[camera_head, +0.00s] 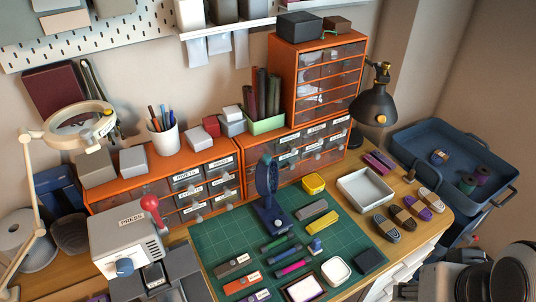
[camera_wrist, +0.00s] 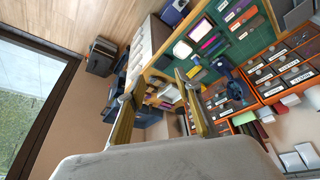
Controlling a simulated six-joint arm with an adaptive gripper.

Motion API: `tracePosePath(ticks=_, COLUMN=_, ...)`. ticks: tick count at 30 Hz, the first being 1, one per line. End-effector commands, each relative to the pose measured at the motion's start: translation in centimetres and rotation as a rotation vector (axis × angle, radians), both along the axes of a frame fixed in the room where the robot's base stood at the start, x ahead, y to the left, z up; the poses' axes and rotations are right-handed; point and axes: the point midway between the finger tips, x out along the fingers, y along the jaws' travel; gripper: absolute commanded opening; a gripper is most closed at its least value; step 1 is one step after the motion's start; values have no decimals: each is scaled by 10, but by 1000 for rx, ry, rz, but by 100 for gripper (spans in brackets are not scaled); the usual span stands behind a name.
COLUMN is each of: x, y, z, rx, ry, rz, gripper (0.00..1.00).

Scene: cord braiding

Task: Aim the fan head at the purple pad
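The dark blue desk fan stands upright on the green mat in the head view. Its fan head (camera_head: 266,178) shows as a narrow oval, nearly edge-on, above its base (camera_head: 272,216). The fan (camera_wrist: 226,70) also shows in the wrist view, right of my fingers. A pale square pad with a dark purplish rim (camera_head: 304,289) lies at the mat's front edge; I cannot tell for sure that it is the purple pad. My gripper (camera_wrist: 158,78) is open and empty, well apart from the fan. In the head view only part of my arm shows at bottom right.
Orange drawer cabinets (camera_head: 318,75) stand behind. A black lamp (camera_head: 374,104) overhangs the right, and a grey press (camera_head: 125,232) stands left.

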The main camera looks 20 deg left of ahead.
Motion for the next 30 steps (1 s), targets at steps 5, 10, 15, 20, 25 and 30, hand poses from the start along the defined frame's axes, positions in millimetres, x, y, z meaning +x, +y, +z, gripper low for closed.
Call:
tracePosePath(ticks=5, x=17, y=13, z=-4, rx=-2, ry=55, rz=45, gripper=34)
tracePosePath(ticks=10, x=37, y=27, z=-5, rx=-2, ry=91, rz=83, gripper=34)
tracePosePath(ticks=15, x=60, y=43, z=-5, rx=-2, ry=120, rz=123, gripper=34)
tracePosePath(ticks=20, x=82, y=61, z=-6, rx=-4, ry=141, rz=164, gripper=34)
tracePosePath(ticks=25, x=107, y=81, z=-8, rx=-5, ry=160, rz=211, gripper=34)
tracePosePath(ticks=30, x=133, y=104, z=-12, rx=-6, ry=175, rz=260, gripper=34)
